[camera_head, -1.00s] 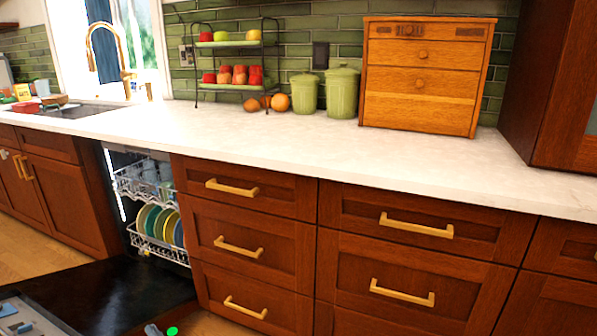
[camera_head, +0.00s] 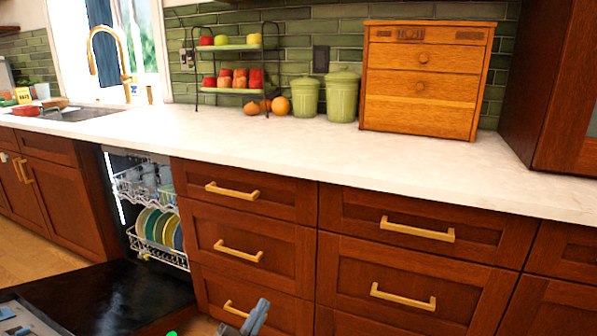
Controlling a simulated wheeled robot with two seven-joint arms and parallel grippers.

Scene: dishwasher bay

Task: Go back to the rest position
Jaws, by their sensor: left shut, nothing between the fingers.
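My left gripper (camera_head: 256,315) shows at the bottom edge, in front of the lower drawers. Its grey fingers are shut with nothing between them, and most of the arm behind it is cut off by the frame. My right gripper is out of view. The dishwasher (camera_head: 150,205) stands open left of the drawers, apart from the gripper. Its black door (camera_head: 110,295) is folded down.
The lower rack (camera_head: 158,249) holds several coloured plates, and the upper rack (camera_head: 140,186) holds glassware. Drawers with brass handles (camera_head: 417,229) line the front. The white counter (camera_head: 330,150) carries a wooden chest (camera_head: 425,80), green canisters and a fruit stand; its middle is clear.

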